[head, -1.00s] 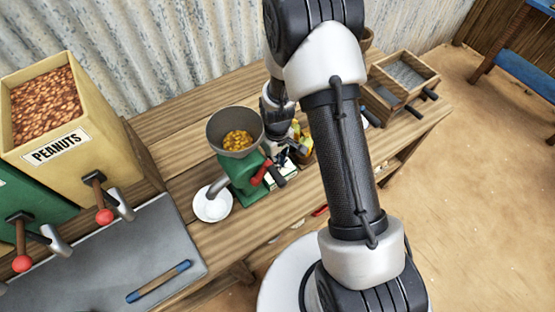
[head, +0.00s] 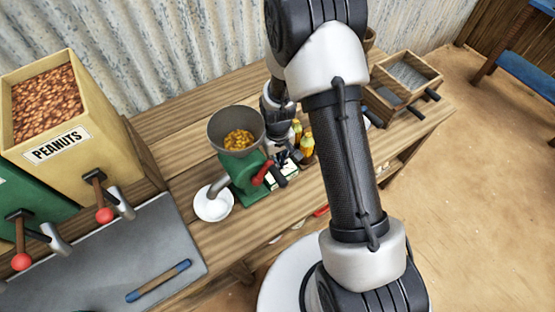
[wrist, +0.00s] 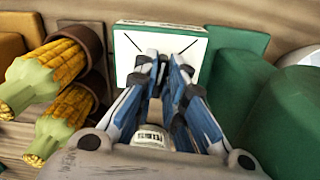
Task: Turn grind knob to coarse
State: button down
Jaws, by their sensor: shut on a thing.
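The green grinder (head: 240,175) stands on the wooden table with a grey hopper full of yellow kernels. A white dial plate (wrist: 130,42) with a green edge and two slanted black marks faces my wrist camera. My gripper (wrist: 165,62) has its blue-padded fingers closed together in front of this plate, around the grind knob, which is mostly hidden between them. In the head view my gripper (head: 283,162) is at the grinder's right side, close to its red part (head: 262,172). Which mark the knob points to cannot be seen.
Corn cobs (wrist: 62,65) in brown holders stand left of my fingers in the wrist view. A white bowl (head: 213,205) sits under the grinder's spout. A peanut bin (head: 75,120) is at left and wooden trays (head: 405,75) are at right.

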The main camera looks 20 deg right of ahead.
jog(key=c, duration=1.7)
grip_release()
jog(key=shift+o, duration=0.2)
notch_tip(320, 180, up, 8)
jog(key=shift+f, duration=0.2)
jog(key=shift+o, duration=0.6)
